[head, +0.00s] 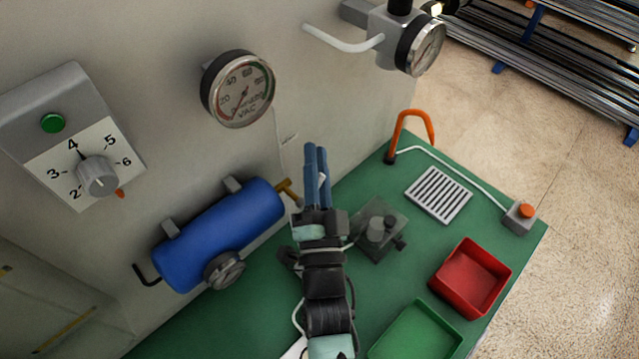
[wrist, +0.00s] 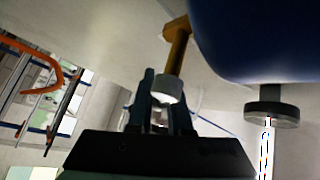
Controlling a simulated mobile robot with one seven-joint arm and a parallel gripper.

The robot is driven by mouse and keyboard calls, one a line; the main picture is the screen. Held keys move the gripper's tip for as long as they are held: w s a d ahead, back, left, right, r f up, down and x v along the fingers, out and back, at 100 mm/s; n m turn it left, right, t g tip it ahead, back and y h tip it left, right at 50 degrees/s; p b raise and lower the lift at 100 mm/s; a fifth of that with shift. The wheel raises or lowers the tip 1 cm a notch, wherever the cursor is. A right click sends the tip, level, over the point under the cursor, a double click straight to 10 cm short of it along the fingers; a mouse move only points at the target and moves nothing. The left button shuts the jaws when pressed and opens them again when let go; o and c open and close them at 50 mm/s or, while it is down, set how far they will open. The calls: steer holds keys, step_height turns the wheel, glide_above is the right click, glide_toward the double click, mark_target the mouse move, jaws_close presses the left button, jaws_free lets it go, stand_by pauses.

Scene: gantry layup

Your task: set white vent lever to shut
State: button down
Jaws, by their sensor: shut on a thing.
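The blue tank (head: 218,234) has a brass valve (head: 287,190) at its right end. In the wrist view the brass valve (wrist: 178,45) comes down from beside the tank (wrist: 265,45) and ends in a white lever tip (wrist: 168,89). My gripper (head: 316,150) is beside this valve, its blue fingers nearly together. In the wrist view my gripper (wrist: 160,100) is shut on the white tip, though the fingers hide most of the contact. Another white lever (head: 340,40) sticks out left from the gauge fitting at upper right, well apart from my gripper.
A vacuum gauge (head: 240,88) and a dial panel (head: 85,160) are on the wall. On the green bench are a grey clear-covered block (head: 380,228), a vent grille (head: 438,194), a red tray (head: 497,290), a green tray (head: 452,337) and an orange hook (head: 415,113).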

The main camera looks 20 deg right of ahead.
steer(key=shift+s+a+r+n+t+y+b, duration=0.35)
steer(key=shift+a+n+t+y+b, duration=0.75)
steer(key=shift+n+y, duration=1.25)
steer(key=shift+s+a+r+n+t+y+b, duration=0.2)
steer(key=shift+a+r+n+t+y+b, duration=0.4)
steer(key=shift+n+y+b, duration=1.75)
steer(key=shift+s+a+r+n+t+y+b, duration=0.25)
steer(key=shift+a+n+t+y+b, duration=0.6)
steer(key=shift+n, duration=2.65)
steer(key=shift+d+t+y, duration=0.25)
steer(key=shift+d+y, duration=0.1)
steer(key=c, duration=0.8)
jaws_free()
steer(key=shift+c, duration=0.2)
